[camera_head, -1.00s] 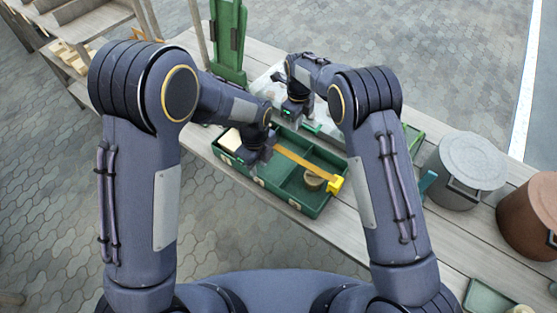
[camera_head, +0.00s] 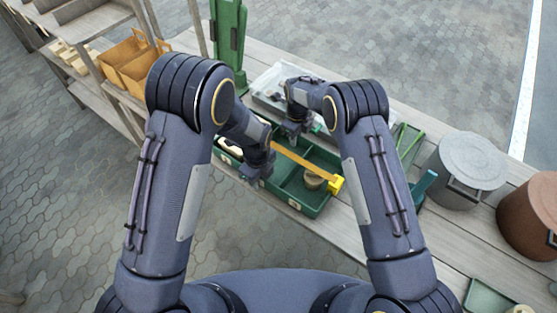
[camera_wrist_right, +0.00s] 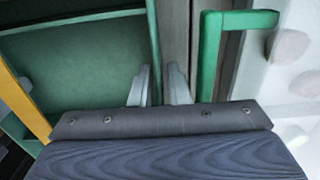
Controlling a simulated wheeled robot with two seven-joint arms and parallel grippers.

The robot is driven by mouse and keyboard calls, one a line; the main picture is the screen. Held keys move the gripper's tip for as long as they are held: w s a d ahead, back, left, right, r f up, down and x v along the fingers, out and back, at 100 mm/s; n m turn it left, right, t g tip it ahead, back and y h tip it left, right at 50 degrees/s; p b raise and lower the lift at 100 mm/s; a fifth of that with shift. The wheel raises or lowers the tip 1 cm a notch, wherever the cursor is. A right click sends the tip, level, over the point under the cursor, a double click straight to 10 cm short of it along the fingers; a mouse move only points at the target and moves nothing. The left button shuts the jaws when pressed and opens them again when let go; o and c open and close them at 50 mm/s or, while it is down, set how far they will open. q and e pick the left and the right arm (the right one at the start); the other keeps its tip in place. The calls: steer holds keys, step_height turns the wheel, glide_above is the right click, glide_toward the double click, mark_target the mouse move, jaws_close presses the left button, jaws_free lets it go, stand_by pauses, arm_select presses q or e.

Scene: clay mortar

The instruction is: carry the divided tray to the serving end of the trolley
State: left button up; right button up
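The green divided tray (camera_head: 310,204) lies on the trolley. It holds a long yellow-ended tool (camera_head: 335,184) across its compartments and a round tan item (camera_head: 313,180). My left gripper (camera_head: 254,172) is low at the tray's near wall, towards its left part; its fingers are hard to make out. My right gripper (camera_head: 293,136) is at the tray's far side. In the right wrist view its two fingers (camera_wrist_right: 160,86) stand apart with the tray's wall (camera_wrist_right: 153,45) between them, and a gap shows beside the right finger.
A green bracket-like handle (camera_wrist_right: 208,55) is close to the right fingers. A pale tray (camera_head: 268,82) lies behind the divided tray. A grey lidded pot (camera_head: 465,170) and a brown pot (camera_head: 530,220) stand at the right. Orange bins (camera_head: 130,60) stand at the left.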

arm_select(q)
steer(key=shift+c, duration=1.4)
arm_select(e)
steer(key=shift+c, duration=1.4)
arm_select(q)
jaws_close()
arm_select(e)
jaws_close()
steer(key=shift+r, duration=0.1)
